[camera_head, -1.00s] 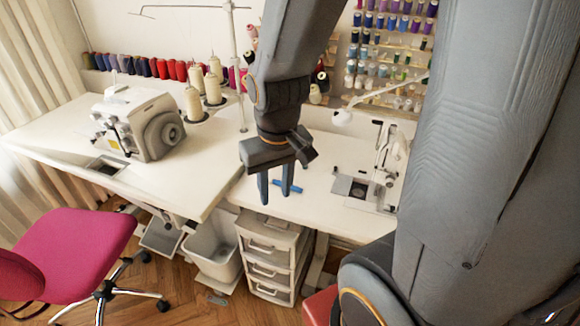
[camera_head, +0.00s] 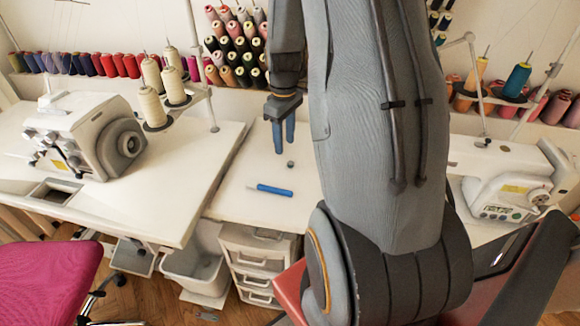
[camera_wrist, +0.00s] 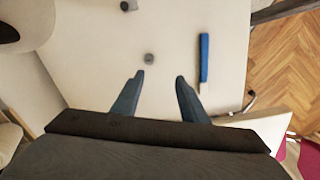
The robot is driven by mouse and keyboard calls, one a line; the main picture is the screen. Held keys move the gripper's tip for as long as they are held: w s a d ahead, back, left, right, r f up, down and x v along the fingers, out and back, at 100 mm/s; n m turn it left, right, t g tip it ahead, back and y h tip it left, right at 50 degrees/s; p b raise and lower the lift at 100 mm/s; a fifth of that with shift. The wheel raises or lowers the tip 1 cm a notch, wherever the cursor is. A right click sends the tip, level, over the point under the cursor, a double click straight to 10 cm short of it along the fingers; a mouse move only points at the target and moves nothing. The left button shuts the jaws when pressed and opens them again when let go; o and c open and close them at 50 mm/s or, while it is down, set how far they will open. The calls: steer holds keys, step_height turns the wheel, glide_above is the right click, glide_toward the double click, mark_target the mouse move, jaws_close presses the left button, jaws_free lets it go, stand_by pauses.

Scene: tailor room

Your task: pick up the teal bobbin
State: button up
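A small dark grey round thing, possibly the bobbin, lies on the white table (camera_head: 235,190); it shows in the head view (camera_head: 291,164) and the wrist view (camera_wrist: 149,58). I cannot make out a clear teal colour on it. A second small dark piece (camera_wrist: 125,6) with a blue part beside it sits at the wrist view's top edge. My gripper (camera_head: 284,148) is open and empty, pointing down above the table. In the wrist view, the first round thing shows ahead of my fingertips (camera_wrist: 159,77), towards the left finger, not touching them.
A blue pen-like tool (camera_head: 274,190) lies towards the table's front edge; the wrist view shows it to the right of the fingers (camera_wrist: 203,62). A serger (camera_head: 85,138) stands left, a white sewing machine (camera_head: 505,190) right. Thread spools line the wall. My arm hides part of the table.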

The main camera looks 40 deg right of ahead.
mark_target(291, 165)
steer(key=shift+n, duration=0.3)
steer(key=shift+w+d+f+p, duration=0.15)
steer(key=shift+d+f+p, duration=0.25)
steer(key=shift+f, duration=1.15)
steer(key=shift+w+d+f+p, duration=0.1)
steer(key=shift+d+f+p, duration=0.35)
steer(key=shift+f, duration=1.1)
steer(key=shift+w+d+f+p, duration=0.15)
steer(key=shift+d+f+p, duration=0.25)
steer(key=shift+f, duration=1.15)
jaws_close()
